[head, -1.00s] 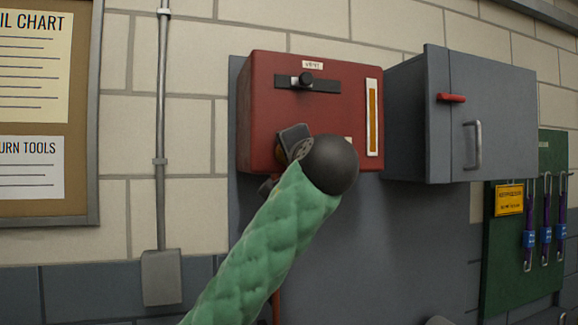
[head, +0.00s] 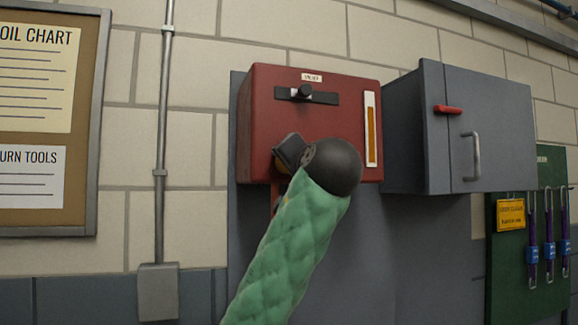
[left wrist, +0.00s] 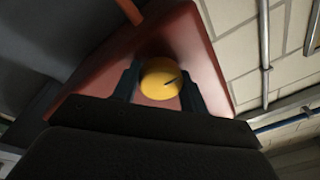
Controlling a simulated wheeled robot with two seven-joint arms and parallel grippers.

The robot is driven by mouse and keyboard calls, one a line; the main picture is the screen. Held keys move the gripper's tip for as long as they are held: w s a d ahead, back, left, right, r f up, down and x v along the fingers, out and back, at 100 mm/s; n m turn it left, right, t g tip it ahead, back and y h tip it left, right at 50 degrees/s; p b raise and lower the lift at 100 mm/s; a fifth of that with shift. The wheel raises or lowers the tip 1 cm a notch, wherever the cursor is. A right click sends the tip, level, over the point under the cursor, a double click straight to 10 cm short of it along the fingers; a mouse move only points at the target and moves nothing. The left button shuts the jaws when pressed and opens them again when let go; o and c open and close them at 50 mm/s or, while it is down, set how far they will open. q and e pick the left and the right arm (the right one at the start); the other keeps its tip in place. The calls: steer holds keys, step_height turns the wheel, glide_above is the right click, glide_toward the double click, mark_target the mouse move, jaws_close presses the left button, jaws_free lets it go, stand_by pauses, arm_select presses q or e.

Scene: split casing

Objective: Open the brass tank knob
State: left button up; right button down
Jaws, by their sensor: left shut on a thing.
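The red tank (head: 330,145) is mounted on the wall in the middle of the head view. The round brass knob (left wrist: 161,79) sits on its red face in the left wrist view, with a short dark mark on it. My left gripper (left wrist: 160,86) has one finger on each side of the knob and is shut on it. In the head view my left gripper (head: 290,152) is at the tank's lower left front, and my wrist and green arm hide nearly all of the knob. My right gripper is not in view.
A black slider (head: 305,93) and an amber gauge strip (head: 371,130) are on the tank's front. A grey cabinet (head: 490,125) with a red latch is on the right, beside a green tool board (head: 515,260). A conduit (head: 161,130) runs down the wall on the left.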

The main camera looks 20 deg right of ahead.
arm_select(q)
steer(key=shift+f, duration=0.1)
steer(key=o, duration=0.9)
steer(key=shift+o, duration=0.2)
steer(key=s+b, duration=0.2)
steer(key=s, duration=0.5)
steer(key=shift+s+f, duration=0.35)
steer(key=shift+f, duration=0.1)
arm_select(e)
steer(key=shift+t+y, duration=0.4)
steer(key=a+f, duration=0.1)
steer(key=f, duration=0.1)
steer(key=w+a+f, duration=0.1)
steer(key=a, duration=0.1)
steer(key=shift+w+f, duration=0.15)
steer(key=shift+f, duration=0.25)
arm_select(q)
steer(key=shift+d, duration=0.1)
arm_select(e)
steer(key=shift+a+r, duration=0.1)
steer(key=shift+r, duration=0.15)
